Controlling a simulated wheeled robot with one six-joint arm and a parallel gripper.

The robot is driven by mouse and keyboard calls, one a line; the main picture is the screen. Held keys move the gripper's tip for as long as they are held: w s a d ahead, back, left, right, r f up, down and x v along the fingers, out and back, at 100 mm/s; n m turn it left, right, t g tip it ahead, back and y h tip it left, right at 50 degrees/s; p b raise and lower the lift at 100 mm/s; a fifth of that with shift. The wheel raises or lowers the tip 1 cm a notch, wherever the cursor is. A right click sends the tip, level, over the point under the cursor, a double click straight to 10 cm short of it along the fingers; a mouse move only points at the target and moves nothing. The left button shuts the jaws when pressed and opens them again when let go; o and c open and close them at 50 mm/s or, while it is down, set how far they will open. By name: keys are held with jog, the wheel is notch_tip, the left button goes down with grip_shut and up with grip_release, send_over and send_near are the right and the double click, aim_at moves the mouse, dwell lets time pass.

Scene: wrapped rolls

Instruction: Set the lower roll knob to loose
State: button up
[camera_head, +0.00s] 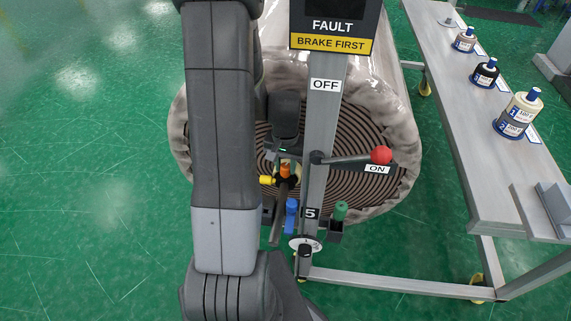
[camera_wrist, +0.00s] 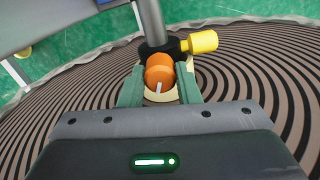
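The orange knob (camera_wrist: 158,72) has a white pointer mark facing down and slightly right in the wrist view. It sits on a dark collar in front of the roll's centre; in the head view the orange knob (camera_head: 285,170) is small. No knob position labels are readable. My gripper (camera_wrist: 159,80) has its two green fingers on either side of the orange knob, very close to it. I cannot tell whether they touch it. The wrapped roll (camera_head: 376,145) shows its brown spiral end behind. In the head view my gripper (camera_head: 284,154) is partly hidden by dark parts.
A yellow knob (camera_wrist: 200,42) sticks out right of the collar in the wrist view. A grey post (camera_head: 322,130) carries a red-balled lever (camera_head: 381,155) beside the ON label. Blue (camera_head: 291,212) and green (camera_head: 341,210) handles are below. A bench (camera_head: 440,80) with bottles stands right.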

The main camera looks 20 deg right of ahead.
aim_at(286, 166)
jog(key=shift+c, duration=1.4)
jog(key=shift+f+n+b, duration=0.1)
jog(key=shift+n+b, duration=0.35)
jog(key=shift+n, duration=0.35)
jog(key=shift+n+b, duration=0.4)
jog(key=shift+n, duration=1.2)
jog(key=o, duration=1)
jog(key=shift+r, duration=0.25)
notch_tip(286, 166, up, 14)
jog(key=shift+f, duration=0.25)
